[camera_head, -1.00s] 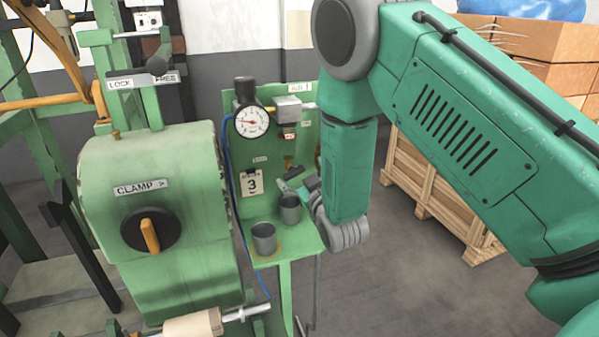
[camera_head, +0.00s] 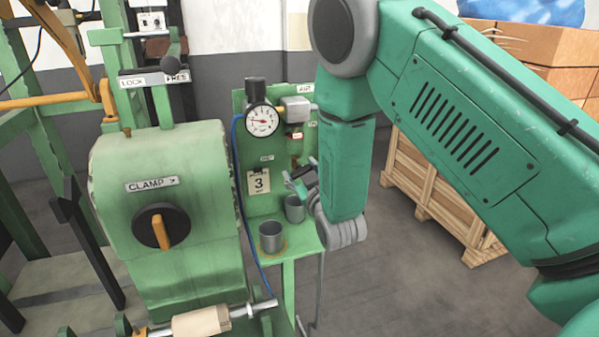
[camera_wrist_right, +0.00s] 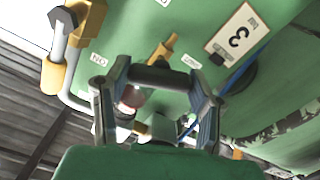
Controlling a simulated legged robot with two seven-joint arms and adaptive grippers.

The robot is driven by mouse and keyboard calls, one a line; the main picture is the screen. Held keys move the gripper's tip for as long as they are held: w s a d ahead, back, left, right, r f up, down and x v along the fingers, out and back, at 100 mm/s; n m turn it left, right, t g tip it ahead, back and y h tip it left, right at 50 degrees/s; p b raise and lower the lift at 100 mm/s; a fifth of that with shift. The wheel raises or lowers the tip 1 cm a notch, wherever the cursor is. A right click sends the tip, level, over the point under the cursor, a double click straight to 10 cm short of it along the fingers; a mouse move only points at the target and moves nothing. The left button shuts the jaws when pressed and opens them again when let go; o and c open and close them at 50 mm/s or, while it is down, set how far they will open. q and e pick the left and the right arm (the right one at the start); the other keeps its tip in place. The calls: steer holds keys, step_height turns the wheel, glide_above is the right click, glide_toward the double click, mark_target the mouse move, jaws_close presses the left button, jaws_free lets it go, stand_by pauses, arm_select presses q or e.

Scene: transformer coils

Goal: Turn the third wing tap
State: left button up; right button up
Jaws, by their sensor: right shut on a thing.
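My right gripper (camera_head: 304,180) is at the green panel (camera_head: 262,198), just right of the calendar card with a 3. In the right wrist view its two fingers (camera_wrist_right: 155,76) are brought in with dark pads between them. It is shut on a small wing tap, which the pads and fingers mostly hide. A brass fitting (camera_wrist_right: 163,48) stands on the panel just beyond the fingertips, and a brass part also shows above the gripper in the head view (camera_head: 295,161). My left gripper is not in view.
A pressure gauge (camera_head: 262,120) is on the panel above the calendar card (camera_head: 259,184). The clamp housing (camera_head: 190,190) is at the left, a wooden crate (camera_head: 440,190) at the right.

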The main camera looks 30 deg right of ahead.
steer(key=shift+s+f+m+b, duration=0.1)
steer(key=shift+f+m+b, duration=0.35)
steer(key=shift+m, duration=0.35)
steer(key=m+b, duration=0.1)
steer(key=m, duration=0.1)
steer(key=shift+d+m, duration=0.1)
steer(key=shift+m, duration=0.3)
steer(key=shift+r, duration=0.1)
steer(key=o, duration=1.2)
steer(key=shift+r, duration=0.1)
steer(key=shift+r, duration=0.1)
